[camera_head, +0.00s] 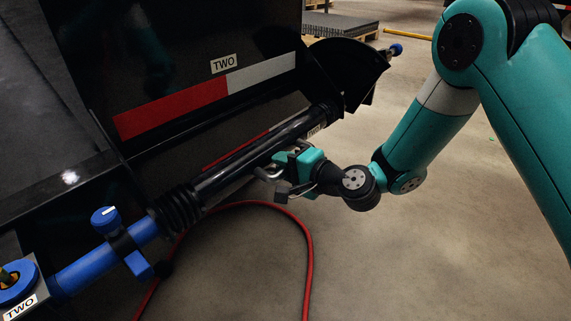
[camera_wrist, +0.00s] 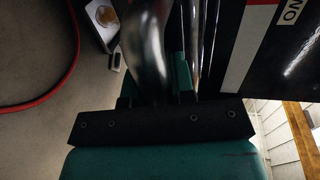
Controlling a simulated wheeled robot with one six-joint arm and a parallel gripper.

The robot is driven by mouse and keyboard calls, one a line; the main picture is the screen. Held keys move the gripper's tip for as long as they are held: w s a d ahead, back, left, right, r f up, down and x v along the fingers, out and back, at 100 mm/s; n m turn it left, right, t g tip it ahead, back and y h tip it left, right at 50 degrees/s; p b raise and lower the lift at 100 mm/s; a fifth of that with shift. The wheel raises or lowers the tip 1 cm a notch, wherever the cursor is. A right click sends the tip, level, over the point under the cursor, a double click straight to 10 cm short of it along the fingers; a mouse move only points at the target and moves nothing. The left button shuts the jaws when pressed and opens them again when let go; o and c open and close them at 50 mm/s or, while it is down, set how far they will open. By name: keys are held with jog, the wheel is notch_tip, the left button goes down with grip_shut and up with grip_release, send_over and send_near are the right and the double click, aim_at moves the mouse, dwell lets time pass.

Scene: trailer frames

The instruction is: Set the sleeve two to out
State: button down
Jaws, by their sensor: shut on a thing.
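The sleeve (camera_head: 238,170) is a glossy black tube, slanting from lower left to upper right below a black panel marked TWO. Black ribbed bellows (camera_head: 174,210) sit at its lower left end, where a blue tube (camera_head: 92,268) carries on to a plate also marked TWO. My gripper (camera_head: 276,176) is at the sleeve's lower right side, shut on a curved metal handle (camera_wrist: 147,50), which shows shiny between the jaws in the wrist view. Where the handle joins the sleeve is hidden.
A blue knob and clamp (camera_head: 128,245) sit on the blue tube. A red hose (camera_head: 309,250) loops on the floor below. The black panel (camera_head: 185,50) with a red and white stripe stands behind the sleeve. Open concrete floor (camera_head: 400,265) lies at right.

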jog(key=w+d, duration=0.2)
jog(key=w+d+p, duration=0.1)
jog(key=w, duration=0.1)
jog(key=w+d, duration=0.2)
jog(key=w, duration=0.1)
jog(key=shift+d, duration=0.35)
jog(key=shift+s, duration=0.1)
jog(key=shift+a, duration=0.1)
jog(key=c, duration=1)
grip_release()
jog(key=shift+a, duration=0.1)
jog(key=shift+s, duration=0.1)
jog(key=p+v, duration=0.4)
jog(key=v, duration=1.3)
jog(key=shift+d, duration=0.25)
